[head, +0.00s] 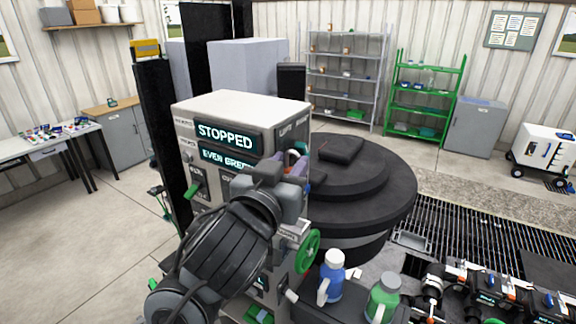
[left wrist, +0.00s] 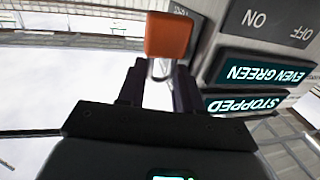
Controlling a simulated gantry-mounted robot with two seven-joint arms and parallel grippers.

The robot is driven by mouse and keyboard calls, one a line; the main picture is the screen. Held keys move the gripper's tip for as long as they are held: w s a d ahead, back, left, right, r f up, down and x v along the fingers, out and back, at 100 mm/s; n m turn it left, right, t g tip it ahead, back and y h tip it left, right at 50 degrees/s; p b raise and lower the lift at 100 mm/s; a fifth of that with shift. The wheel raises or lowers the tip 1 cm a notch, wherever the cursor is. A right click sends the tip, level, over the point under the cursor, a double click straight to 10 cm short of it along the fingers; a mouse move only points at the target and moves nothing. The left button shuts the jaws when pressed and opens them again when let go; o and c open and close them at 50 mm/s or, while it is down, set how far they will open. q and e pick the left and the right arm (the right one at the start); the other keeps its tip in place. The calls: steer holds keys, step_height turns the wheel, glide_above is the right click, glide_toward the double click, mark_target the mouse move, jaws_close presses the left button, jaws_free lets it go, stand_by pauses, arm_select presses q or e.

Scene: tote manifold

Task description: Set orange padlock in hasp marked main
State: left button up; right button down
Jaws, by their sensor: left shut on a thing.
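My left gripper (head: 288,166) is shut on the orange padlock and is up at the right part of the grey control cabinet (head: 240,106). In the left wrist view the padlock (left wrist: 168,36) has an orange body just beyond the fingertips. Its metal shackle lies between the two dark fingers (left wrist: 160,80). In the head view my arm and gripper mostly hide the padlock. A hasp marked main cannot be made out in either view. My right gripper is not in view.
The cabinet's displays read STOPPED (head: 226,137) and EVEN GREEN (head: 226,160). An ON/OFF plate (left wrist: 275,20) is beside the padlock. A black round stepped platform (head: 365,190) stands right of the cabinet. A green handwheel (head: 307,251) and a blue bottle (head: 332,275) are below.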

arm_select(q)
step_height(320, 180, down, 10)
steer(key=b, duration=0.8)
stand_by(0.3)
stand_by(0.4)
steer(key=o, duration=1.2)
steer(key=shift+c, duration=0.2)
